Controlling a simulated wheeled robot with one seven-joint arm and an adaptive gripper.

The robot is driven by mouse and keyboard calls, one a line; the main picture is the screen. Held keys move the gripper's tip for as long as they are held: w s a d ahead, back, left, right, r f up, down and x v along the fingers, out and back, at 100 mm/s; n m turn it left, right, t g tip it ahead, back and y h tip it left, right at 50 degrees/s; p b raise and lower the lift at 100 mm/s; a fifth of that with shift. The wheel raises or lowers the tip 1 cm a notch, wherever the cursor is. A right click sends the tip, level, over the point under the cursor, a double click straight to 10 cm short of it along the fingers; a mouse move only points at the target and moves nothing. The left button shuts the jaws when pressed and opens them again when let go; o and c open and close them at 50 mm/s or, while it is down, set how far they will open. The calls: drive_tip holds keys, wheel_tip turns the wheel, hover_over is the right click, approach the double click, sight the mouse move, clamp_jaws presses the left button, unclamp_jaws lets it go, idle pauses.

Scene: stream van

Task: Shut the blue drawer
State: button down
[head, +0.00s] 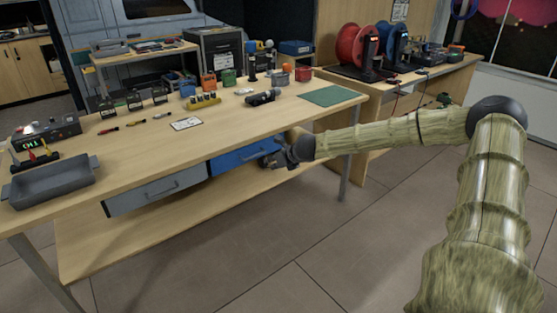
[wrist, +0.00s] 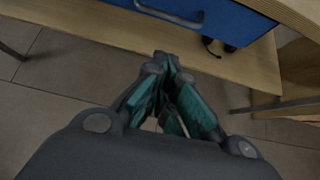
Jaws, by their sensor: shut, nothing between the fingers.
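The blue drawer (head: 236,158) hangs under the wooden workbench top, to the right of a grey drawer (head: 157,191). In the wrist view the blue drawer front (wrist: 225,18) with its dark bar handle (wrist: 168,14) is at the top, beyond the fingertips. My gripper (head: 272,160) is at the right end of the blue drawer front and hides part of it in the head view. In the wrist view my gripper (wrist: 167,62) is shut and empty, its tips just below the drawer front. I cannot tell whether it touches the drawer, or how far the drawer stands out.
The workbench top (head: 130,160) holds a grey tray (head: 52,181), a black flashlight (head: 263,97), a green mat (head: 328,96) and small tools. A lower shelf (head: 130,238) runs beneath the drawers. A bench leg (head: 345,178) stands right of my gripper. The floor in front is clear.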

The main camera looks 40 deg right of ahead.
drive_tip(key=shift+p+v, duration=0.5)
drive_tip(key=shift+v, duration=1.05)
drive_tip(key=shift+a, duration=0.1)
drive_tip(key=s+a+f+n+g+p, duration=0.2)
drive_tip(key=s+a+f+n, duration=0.6)
drive_tip(key=a, duration=0.4)
drive_tip(key=s+a+f+n+g+p, duration=0.3)
drive_tip(key=s+a+f+n, duration=0.35)
drive_tip(key=a+n, duration=0.45)
drive_tip(key=s+a+f+n+g+p, duration=0.1)
drive_tip(key=s+a+n, duration=0.3)
drive_tip(key=s, duration=0.6)
drive_tip(key=s+a+f+n+g+p, duration=0.1)
drive_tip(key=s+a+f+n+g, duration=0.1)
drive_tip(key=s+a+f+n, duration=0.2)
drive_tip(key=s+a+f+n+g+p, duration=0.1)
drive_tip(key=s+a+n, duration=0.5)
drive_tip(key=s, duration=1)
drive_tip(key=f+n+g, duration=0.1)
drive_tip(key=n, duration=0.1)
drive_tip(key=shift+s+f+n, duration=0.25)
drive_tip(key=shift+s+n, duration=0.05)
drive_tip(key=shift+n, duration=0.1)
drive_tip(key=shift+a, duration=0.1)
